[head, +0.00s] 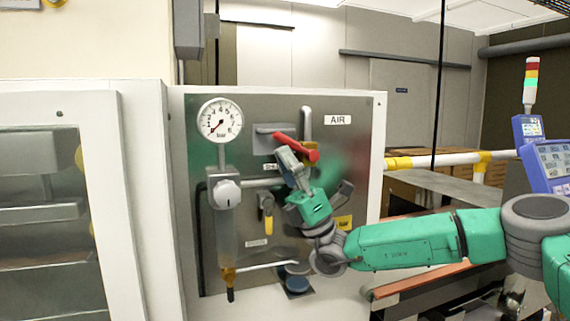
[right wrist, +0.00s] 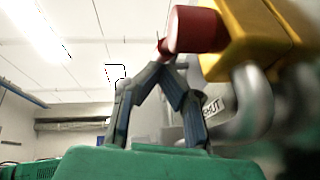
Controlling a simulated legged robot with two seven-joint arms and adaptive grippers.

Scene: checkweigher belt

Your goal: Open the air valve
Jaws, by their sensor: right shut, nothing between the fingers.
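The air valve's red lever (head: 300,149) is on the metal panel below the AIR label (head: 338,120). It slopes down to the right. In the right wrist view a red rounded end (right wrist: 197,30) shows close up beside a yellow part (right wrist: 262,38). My right gripper (head: 283,154) is at the lever, its fingers reaching up from below and covering part of it. In the right wrist view its fingertips (right wrist: 168,64) come together with nothing held, just below left of the red end. I cannot tell whether they touch it. My left gripper is not in view.
A pressure gauge (head: 220,120) has its needle near zero. A filter unit (head: 227,194) hangs below it, and a small yellow valve (head: 267,204) sits to its right. A conveyor (head: 445,181) and a blue display (head: 551,164) stand at the right. A white cabinet (head: 140,190) borders the panel's left.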

